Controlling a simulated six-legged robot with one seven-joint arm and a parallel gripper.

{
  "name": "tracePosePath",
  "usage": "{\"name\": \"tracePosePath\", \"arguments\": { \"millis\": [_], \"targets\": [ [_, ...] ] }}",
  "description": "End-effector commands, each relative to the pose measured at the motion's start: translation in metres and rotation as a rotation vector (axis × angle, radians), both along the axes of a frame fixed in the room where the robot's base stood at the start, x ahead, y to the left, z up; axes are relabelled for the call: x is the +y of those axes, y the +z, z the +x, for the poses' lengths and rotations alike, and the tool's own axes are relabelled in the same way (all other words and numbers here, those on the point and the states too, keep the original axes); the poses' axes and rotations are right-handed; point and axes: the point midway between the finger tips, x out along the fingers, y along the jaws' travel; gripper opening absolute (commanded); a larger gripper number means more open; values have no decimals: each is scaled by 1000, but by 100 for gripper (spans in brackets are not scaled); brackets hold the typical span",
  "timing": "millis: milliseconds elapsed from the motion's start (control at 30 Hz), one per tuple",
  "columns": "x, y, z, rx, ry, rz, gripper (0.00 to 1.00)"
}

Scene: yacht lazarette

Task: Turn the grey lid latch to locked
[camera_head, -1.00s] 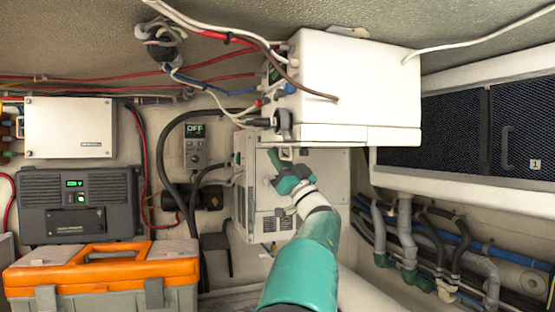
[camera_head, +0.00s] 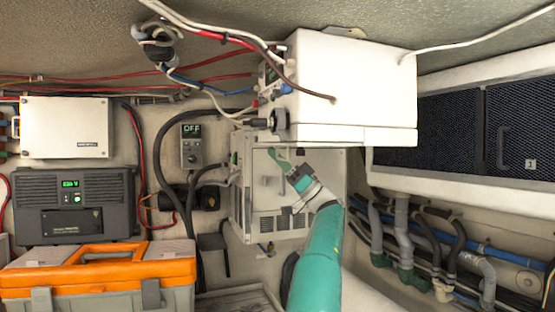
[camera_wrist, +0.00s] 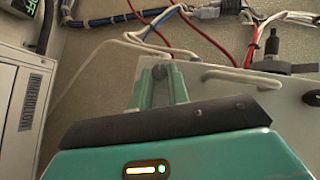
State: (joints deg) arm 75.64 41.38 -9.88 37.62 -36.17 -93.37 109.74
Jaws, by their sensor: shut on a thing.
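My gripper (camera_head: 276,156) is just below the left end of the white box, in front of the vented white unit.
The white box (camera_head: 350,85) hangs directly above my gripper, with cables on its left. The vented white unit (camera_head: 300,220) is behind my arm. An orange-lidded toolbox (camera_head: 100,262) stands lower left. Pipes and hoses (camera_head: 405,225) run at right.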

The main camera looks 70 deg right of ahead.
Motion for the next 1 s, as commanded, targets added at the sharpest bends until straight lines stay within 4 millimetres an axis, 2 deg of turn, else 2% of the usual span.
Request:
{"name": "tracePosePath", "arguments": {
  "millis": [333, 900, 933, 1000],
  "targets": [
    [-1, 0, 0, -2, 88, 0, 0],
    [-1, 1, 0, -3, 106, 0, 0],
    [-1, 1, 0, -3, 106, 0, 19],
    [-1, 1, 0, -3, 105, -1, 33]
  ]
}}
